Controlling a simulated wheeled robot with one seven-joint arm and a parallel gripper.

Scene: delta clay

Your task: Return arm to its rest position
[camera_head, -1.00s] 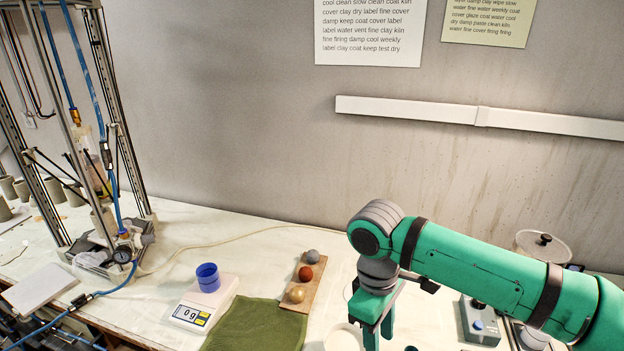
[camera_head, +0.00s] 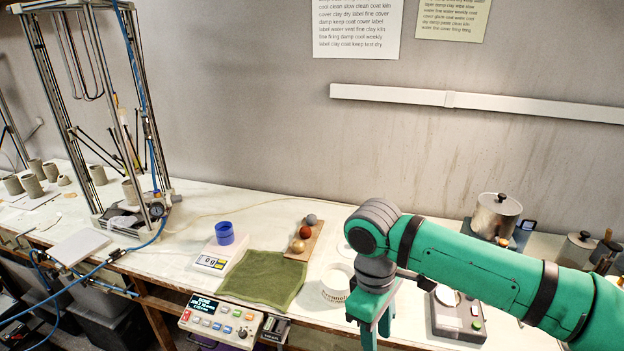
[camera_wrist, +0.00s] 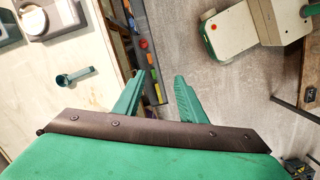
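My green arm reaches in from the right of the head view and bends down at its dark wrist. My gripper (camera_head: 374,340) points downward at the bench's front edge, its tips cut off by the frame. In the wrist view my gripper (camera_wrist: 163,80) has its two green fingers apart with nothing between them. Below it there are the bench edge and the floor. No object is held.
The bench (camera_head: 200,200) holds a blue cup (camera_head: 225,233) on a scale (camera_head: 215,258), a green cloth (camera_head: 262,280), several balls on a board (camera_head: 300,252), a frame machine (camera_head: 100,110) and a pot (camera_head: 495,217). A teal scoop (camera_wrist: 75,77) lies on it.

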